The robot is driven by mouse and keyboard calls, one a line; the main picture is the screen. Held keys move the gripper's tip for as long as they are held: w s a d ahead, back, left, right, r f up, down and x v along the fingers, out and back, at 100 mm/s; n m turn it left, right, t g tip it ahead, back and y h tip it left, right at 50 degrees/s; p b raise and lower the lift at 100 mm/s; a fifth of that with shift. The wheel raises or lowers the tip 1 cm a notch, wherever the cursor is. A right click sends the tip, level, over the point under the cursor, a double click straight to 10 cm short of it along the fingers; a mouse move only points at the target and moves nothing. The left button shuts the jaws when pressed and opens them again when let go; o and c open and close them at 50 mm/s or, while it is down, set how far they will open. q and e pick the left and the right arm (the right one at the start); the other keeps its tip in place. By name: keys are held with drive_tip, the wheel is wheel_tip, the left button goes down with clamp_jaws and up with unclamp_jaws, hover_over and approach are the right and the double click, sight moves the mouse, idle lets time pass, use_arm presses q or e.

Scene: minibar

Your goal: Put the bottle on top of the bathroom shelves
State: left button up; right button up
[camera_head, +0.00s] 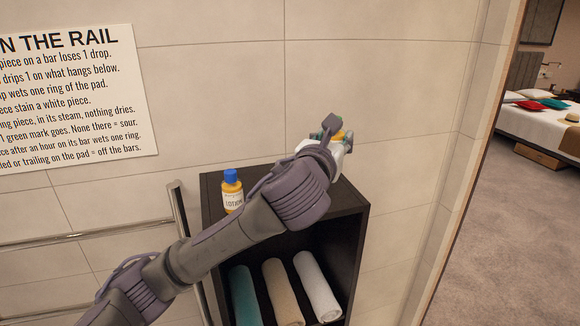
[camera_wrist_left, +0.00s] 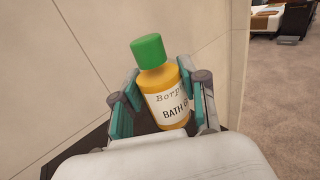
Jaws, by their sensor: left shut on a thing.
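In the left wrist view, an orange bottle (camera_wrist_left: 163,98) with a green cap and a white "BATH" label stands roughly upright, slightly tilted in the picture, between the fingers of my left gripper (camera_wrist_left: 160,98). The gripper is shut on it. In the head view my left gripper (camera_head: 334,138) is over the back right of the dark shelf unit (camera_head: 352,198), and little of the bottle (camera_head: 339,135) shows. The unit's top also shows in the left wrist view (camera_wrist_left: 95,138). I cannot tell whether the bottle touches the top. My right gripper is not in view.
A yellow lotion bottle (camera_head: 232,192) with a blue cap stands on the unit's top at the left. Rolled towels (camera_head: 317,287) lie inside. A metal rail (camera_head: 181,212) is on the left, a tiled wall (camera_head: 390,90) behind, and a doorway to a bedroom on the right.

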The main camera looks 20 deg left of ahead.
use_arm(q)
drive_tip(key=w+a+f, duration=0.2)
drive_tip(key=w+a+f+p, duration=0.1)
drive_tip(key=w+a+f, duration=0.1)
drive_tip(key=a, duration=0.1)
drive_tip(key=w+a+f+p, duration=0.1)
drive_tip(key=w+a+f, duration=0.1)
drive_tip(key=w+a, duration=0.1)
drive_tip(key=shift+w+f, duration=0.1)
drive_tip(key=shift+f, duration=0.05)
wheel_tip(320, 180, down, 4)
drive_tip(key=shift+r+p, duration=0.2)
drive_tip(key=shift+p, duration=0.4)
drive_tip(key=shift+f, duration=0.25)
drive_tip(key=shift+f, duration=0.15)
drive_tip(key=o, duration=1.2)
drive_tip(key=shift+s, duration=0.2)
drive_tip(key=s+b, duration=0.1)
drive_tip(key=s, duration=0.6)
drive_tip(key=s+a+b, duration=0.1)
drive_tip(key=s, duration=0.3)
drive_tip(key=shift+s+b, duration=0.35)
